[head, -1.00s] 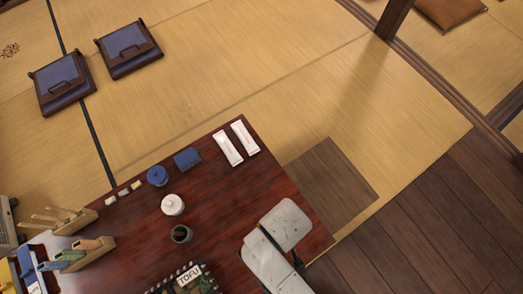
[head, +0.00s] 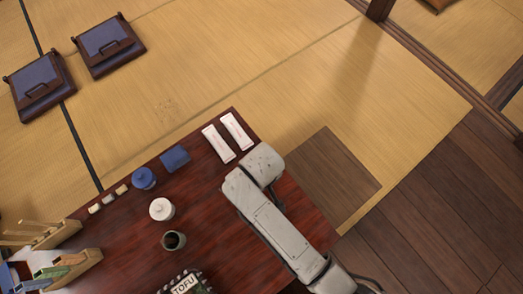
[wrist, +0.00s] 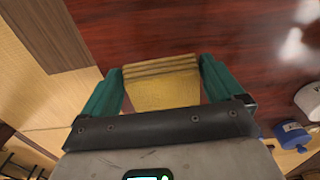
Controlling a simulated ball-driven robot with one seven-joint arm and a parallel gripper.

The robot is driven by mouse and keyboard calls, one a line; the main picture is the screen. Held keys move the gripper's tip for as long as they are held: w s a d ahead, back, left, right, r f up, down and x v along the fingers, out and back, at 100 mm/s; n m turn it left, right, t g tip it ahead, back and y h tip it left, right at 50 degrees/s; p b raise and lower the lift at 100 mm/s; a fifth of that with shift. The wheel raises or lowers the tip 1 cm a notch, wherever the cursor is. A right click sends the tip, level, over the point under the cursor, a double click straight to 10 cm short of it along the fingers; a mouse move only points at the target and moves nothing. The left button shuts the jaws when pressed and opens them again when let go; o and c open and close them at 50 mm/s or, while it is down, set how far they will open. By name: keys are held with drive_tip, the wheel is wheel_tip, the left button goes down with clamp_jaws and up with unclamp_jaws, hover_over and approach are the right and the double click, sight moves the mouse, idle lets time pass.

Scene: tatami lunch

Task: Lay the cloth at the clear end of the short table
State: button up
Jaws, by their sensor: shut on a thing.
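The cloth (wrist: 162,88) is a folded yellow bundle with layered edges, seen in the wrist view. My gripper (wrist: 160,84) has teal fingers on both sides of it and is shut on it. The short table (head: 305,212) is dark red wood, and its surface also shows beyond the cloth in the wrist view (wrist: 220,30). In the head view my arm covers the gripper and the cloth. I cannot tell how high the cloth is above the table.
Two white packets (head: 227,138), a blue folded item (head: 175,158), a blue lidded pot (head: 143,178), a white lidded pot (head: 161,209) and a dark cup (head: 174,241) stand on the table. A TOFU-labelled tray (head: 185,286) is at the bottom. The table's right end looks bare around my arm.

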drive_tip(key=shift+w+f, duration=0.35)
drive_tip(key=shift+f, duration=0.15)
drive_tip(key=shift+w+f+b, duration=0.1)
drive_tip(key=shift+f+b, duration=0.8)
drive_tip(key=shift+f, duration=0.65)
drive_tip(key=shift+f, duration=0.1)
drive_tip(key=o, duration=0.6)
drive_tip(key=shift+o, duration=0.2)
wheel_tip(320, 180, up, 12)
drive_tip(key=p, duration=0.5)
drive_tip(key=shift+a, duration=0.1)
